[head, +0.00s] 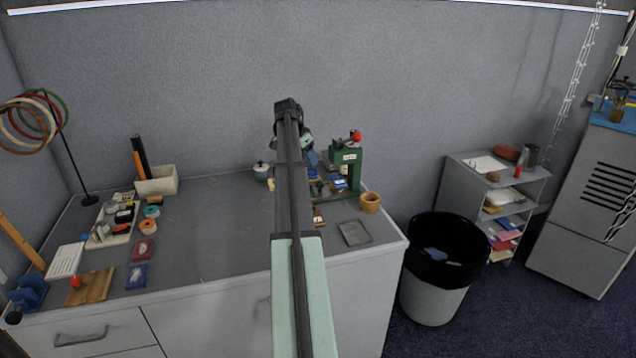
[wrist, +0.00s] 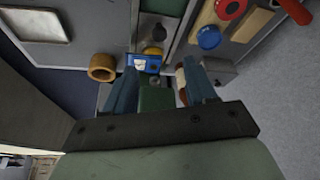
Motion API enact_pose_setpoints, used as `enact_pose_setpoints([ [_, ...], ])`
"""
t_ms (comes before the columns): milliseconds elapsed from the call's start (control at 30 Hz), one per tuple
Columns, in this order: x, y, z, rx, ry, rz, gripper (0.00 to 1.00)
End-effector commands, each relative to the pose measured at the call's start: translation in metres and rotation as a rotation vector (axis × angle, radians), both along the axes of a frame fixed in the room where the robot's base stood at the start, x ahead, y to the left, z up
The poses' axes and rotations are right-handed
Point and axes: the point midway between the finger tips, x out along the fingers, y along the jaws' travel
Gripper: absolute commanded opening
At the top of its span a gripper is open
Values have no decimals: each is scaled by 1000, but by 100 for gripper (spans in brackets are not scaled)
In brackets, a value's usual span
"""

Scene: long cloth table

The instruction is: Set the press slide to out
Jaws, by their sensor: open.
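The green press (head: 348,156) stands near the right end of the table, with a red ball knob (head: 356,137) at its top. Blue and dark parts sit at its base. My gripper (head: 307,144) is just left of the press in the head view, largely hidden behind my arm. In the wrist view my gripper's two blue fingers (wrist: 160,76) are apart. A dark green block (wrist: 157,98), apparently part of the press, shows between them; contact cannot be told. A blue piece with a white label (wrist: 146,64) shows just past the fingertips. The slide's position cannot be made out.
A wooden cup (head: 370,202) stands close right of the press, with a grey tray (head: 354,234) in front. A lidded pot (head: 262,171) is to the left. The table's middle is clear. A bin (head: 431,292) stands beyond the table's right edge.

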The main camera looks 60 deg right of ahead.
Motion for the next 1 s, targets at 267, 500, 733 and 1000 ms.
enact_pose_setpoints([
  [267, -6, -12, -33, 1, 1, -3, 56],
  [500, -12, -27, -72, 2, 1, -1, 56],
  [733, -17, -40, -104, 0, 1, 0, 56],
  [1000, -20, -47, -123, -1, 0, 0, 56],
])
